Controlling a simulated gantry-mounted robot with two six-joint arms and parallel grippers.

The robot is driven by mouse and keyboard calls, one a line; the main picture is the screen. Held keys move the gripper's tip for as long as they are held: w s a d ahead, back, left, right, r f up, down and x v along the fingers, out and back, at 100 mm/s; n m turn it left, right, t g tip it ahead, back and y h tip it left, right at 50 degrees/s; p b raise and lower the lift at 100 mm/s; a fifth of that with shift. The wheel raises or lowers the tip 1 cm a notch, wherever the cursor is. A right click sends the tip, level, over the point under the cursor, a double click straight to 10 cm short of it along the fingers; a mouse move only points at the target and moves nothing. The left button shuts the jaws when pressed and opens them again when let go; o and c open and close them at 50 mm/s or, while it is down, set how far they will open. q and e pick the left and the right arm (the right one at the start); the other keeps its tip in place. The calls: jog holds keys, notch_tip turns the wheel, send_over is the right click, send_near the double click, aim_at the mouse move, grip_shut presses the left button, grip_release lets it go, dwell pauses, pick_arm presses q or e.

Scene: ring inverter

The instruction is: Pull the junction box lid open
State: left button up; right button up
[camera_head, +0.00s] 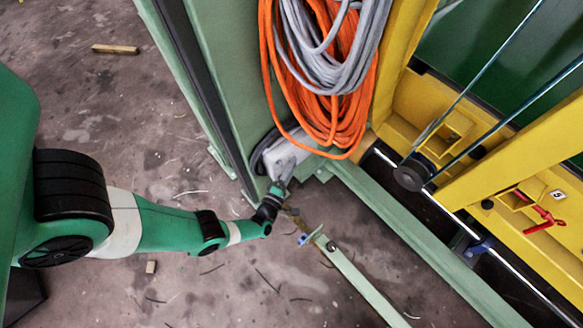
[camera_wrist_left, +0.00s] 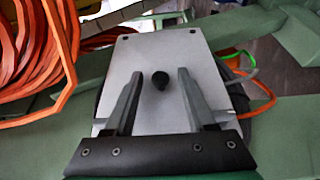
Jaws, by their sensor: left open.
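The junction box (camera_head: 284,156) is a light grey box low on the green post in the head view. In the left wrist view its lid (camera_wrist_left: 135,52) is a flat grey plate with a black round knob (camera_wrist_left: 160,81) near its middle. The lid looks closed. My left gripper (camera_head: 279,186) is just in front of the box in the head view, at its lower side. In the left wrist view the left gripper (camera_wrist_left: 161,74) is open, with one finger on each side of the knob and visible gaps between. Whether the fingertips touch the lid, I cannot tell. My right gripper is not in view.
Orange cable coils (camera_head: 335,115) and grey cable coils (camera_head: 335,55) hang just above the box. A green beam (camera_head: 430,245) runs along the floor to the right. Yellow framework (camera_head: 500,170) stands further right. The concrete floor at left is mostly open, with scattered debris.

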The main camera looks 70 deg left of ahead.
pick_arm(q)
grip_shut()
jog(key=shift+r, duration=0.1)
dwell(1.2)
